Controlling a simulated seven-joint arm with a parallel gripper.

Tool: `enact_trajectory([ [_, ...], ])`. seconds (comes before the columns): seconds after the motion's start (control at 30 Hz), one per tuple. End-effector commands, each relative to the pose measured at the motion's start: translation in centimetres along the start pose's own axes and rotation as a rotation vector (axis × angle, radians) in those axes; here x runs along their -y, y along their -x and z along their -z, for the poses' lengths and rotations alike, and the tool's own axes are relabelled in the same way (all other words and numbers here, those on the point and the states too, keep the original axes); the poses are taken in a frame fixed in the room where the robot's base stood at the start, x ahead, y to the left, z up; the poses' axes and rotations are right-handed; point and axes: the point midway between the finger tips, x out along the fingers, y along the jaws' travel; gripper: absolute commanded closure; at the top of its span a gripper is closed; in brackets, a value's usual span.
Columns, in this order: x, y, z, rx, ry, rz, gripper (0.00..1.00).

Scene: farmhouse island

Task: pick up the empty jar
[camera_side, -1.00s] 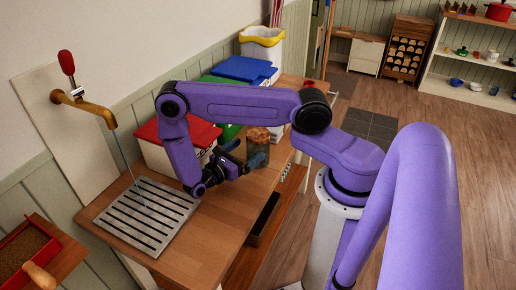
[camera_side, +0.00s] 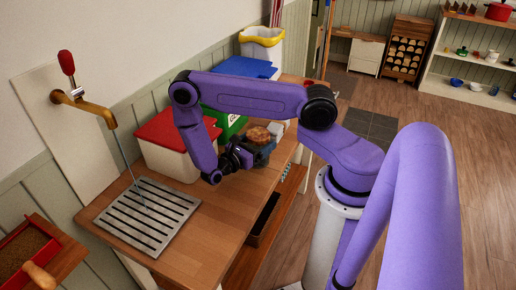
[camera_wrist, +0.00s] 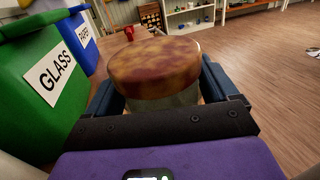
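The jar (camera_side: 259,135) stands upright on the wooden worktop, with a mottled orange-brown lid. In the wrist view the jar's lid (camera_wrist: 155,68) fills the middle, with a strip of pale greenish glass below it. My gripper (camera_side: 258,152) is at the jar, its blue-grey fingers spread on either side. In the wrist view my gripper (camera_wrist: 160,100) has one finger left and one right of the jar. The lid hides part of the fingers, so I cannot tell whether they touch the glass. My gripper and wrist hide most of the jar's body in the side view.
A green bin marked GLASS (camera_wrist: 45,75) and a blue bin marked PAPER (camera_wrist: 78,38) stand left of the jar. A red-lidded bin (camera_side: 175,140), a metal drain grate (camera_side: 147,212) and a running tap (camera_side: 85,103) are nearby. The worktop's front is clear.

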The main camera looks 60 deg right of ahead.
Motion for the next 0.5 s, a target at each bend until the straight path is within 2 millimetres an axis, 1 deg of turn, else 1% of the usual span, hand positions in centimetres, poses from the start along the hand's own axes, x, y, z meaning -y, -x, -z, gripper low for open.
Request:
enact_trajectory([
  [0.33, 0.00, 0.03, -0.14, 0.001, 0.000, 0.001, 0.54],
  [0.5, -0.03, 0.06, -0.93, 0.001, -0.001, 0.000, 0.54],
])
